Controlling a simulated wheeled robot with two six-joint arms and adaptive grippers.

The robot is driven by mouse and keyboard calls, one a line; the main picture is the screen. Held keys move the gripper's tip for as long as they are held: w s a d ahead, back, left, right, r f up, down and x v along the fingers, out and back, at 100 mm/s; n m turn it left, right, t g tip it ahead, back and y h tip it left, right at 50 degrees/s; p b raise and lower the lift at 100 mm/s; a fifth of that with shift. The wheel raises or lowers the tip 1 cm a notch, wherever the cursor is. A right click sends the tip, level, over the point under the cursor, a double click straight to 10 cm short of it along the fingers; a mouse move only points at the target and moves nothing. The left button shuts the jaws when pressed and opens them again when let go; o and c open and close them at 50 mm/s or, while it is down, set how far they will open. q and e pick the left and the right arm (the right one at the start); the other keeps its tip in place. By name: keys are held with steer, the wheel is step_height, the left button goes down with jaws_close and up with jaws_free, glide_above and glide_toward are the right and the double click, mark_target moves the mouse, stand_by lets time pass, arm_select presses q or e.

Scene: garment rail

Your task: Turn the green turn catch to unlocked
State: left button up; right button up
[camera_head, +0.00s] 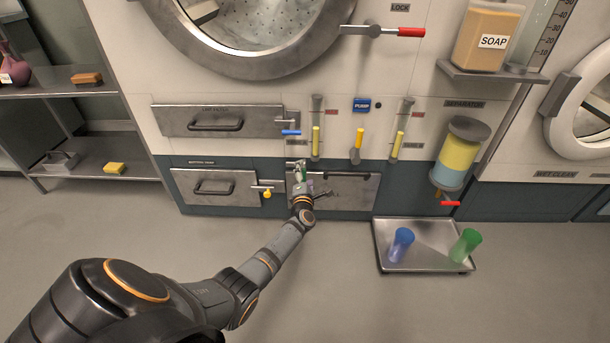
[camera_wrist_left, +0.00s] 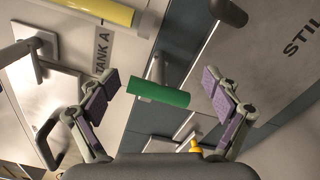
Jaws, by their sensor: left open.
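The green turn catch (camera_head: 301,171) is at the left edge of the lower middle steel panel, partly hidden by my left gripper in the head view. In the left wrist view its green handle (camera_wrist_left: 158,94) lies roughly crosswise between the two fingers, on a grey stem. My left gripper (camera_head: 304,184) is in front of the catch. In the left wrist view the gripper (camera_wrist_left: 160,88) is open, with a gap on each side of the handle and no contact visible. My right gripper is in neither view.
The yellow catch (camera_head: 267,191) is close by on the left, and the blue catch (camera_head: 291,132) is above. A yellow sight tube (camera_head: 316,142) rises above the green catch. A metal tray (camera_head: 424,267) with blue (camera_head: 400,244) and green (camera_head: 466,245) cups stands on the floor at right.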

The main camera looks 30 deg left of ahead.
arm_select(q)
steer(key=shift+a, duration=0.1)
steer(key=shift+s, duration=0.2)
steer(key=v, duration=1.1)
steer(key=shift+s+d, duration=0.25)
steer(key=shift+d, duration=0.15)
steer(key=shift+f, duration=0.1)
